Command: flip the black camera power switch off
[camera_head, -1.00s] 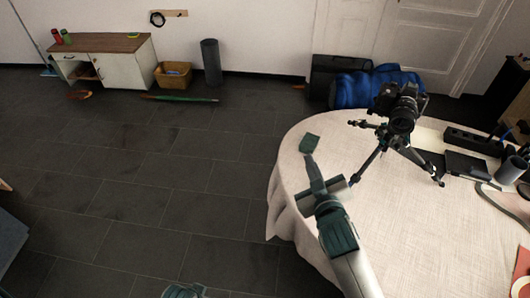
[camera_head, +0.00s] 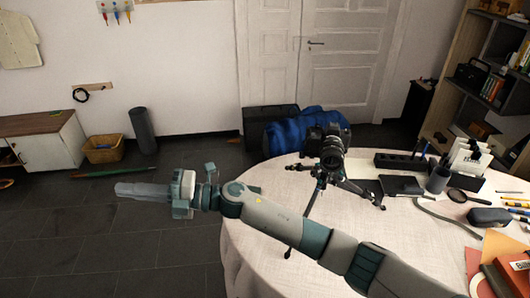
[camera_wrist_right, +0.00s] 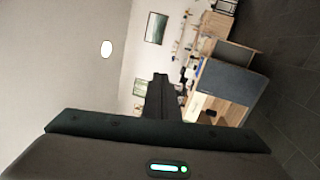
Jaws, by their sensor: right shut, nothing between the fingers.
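The black camera (camera_head: 327,143) stands on a small black tripod (camera_head: 345,186) on the round table, its lens facing the front. Its power switch is too small to make out. My right arm crosses in front of the table, and my right gripper (camera_head: 122,189) points left over the dark floor, well left of the camera and apart from it. Its fingers are shut and empty; they also show in the right wrist view (camera_wrist_right: 160,78), which faces the room and not the camera. My left gripper is not in view.
The round table (camera_head: 415,245) has a white cloth. Right of the tripod are a black power strip (camera_head: 400,161), a dark cup (camera_head: 438,180) and a magnifier (camera_head: 457,196). A blue bag (camera_head: 292,132) lies behind the table. The floor at left is mostly clear.

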